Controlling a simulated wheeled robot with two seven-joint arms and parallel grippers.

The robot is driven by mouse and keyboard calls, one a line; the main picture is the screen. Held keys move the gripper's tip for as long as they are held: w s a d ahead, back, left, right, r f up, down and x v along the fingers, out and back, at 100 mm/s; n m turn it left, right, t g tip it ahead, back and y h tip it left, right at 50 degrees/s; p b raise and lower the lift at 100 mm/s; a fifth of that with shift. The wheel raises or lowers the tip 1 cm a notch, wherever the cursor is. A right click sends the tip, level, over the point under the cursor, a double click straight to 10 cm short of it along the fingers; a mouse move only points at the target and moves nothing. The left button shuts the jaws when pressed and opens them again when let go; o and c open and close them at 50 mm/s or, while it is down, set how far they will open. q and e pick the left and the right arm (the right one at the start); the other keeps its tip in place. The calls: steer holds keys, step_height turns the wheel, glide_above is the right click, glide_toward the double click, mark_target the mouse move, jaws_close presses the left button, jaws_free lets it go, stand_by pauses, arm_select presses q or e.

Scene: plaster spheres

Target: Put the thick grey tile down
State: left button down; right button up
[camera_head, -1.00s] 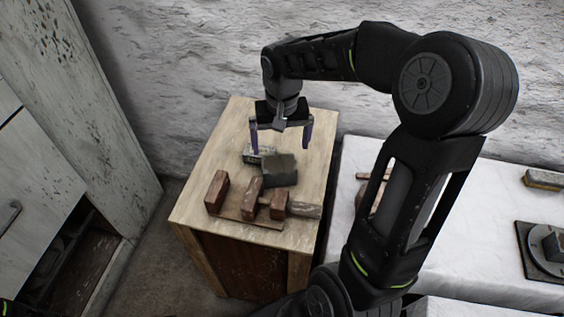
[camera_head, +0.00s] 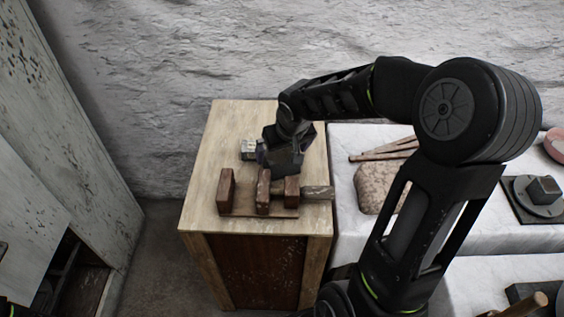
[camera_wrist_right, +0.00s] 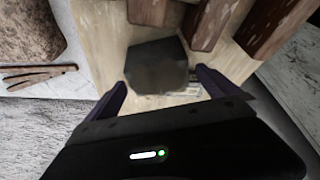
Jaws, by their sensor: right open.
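The thick grey tile (camera_head: 281,164) is on the wooden cabinet top, behind the row of brown blocks. My right gripper (camera_head: 285,137) is over it, and the gripper's body hides part of the tile and the fingers in the head view. In the right wrist view the tile (camera_wrist_right: 158,66) shows as a dark grey slab ahead of and between the two purple fingers (camera_wrist_right: 161,82). The fingers are spread apart, and a gap shows beside the tile on each side. My left gripper is not in view.
Brown wooden blocks (camera_head: 227,190) on a thin board stand close in front of the tile. A small pale block (camera_head: 249,150) lies to its left. The white-covered table (camera_head: 345,143) at right bears a rough stone (camera_head: 378,185) and sticks. The cabinet's back left is bare.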

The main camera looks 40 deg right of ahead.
mark_target(280, 158)
steer(key=shift+w+f, duration=0.1)
steer(key=shift+f, duration=0.15)
steer(key=shift+x, duration=2.7)
steer(key=c, duration=1.9)
steer(key=shift+r, duration=0.15)
steer(key=shift+c, duration=0.5)
steer(key=shift+r, duration=0.1)
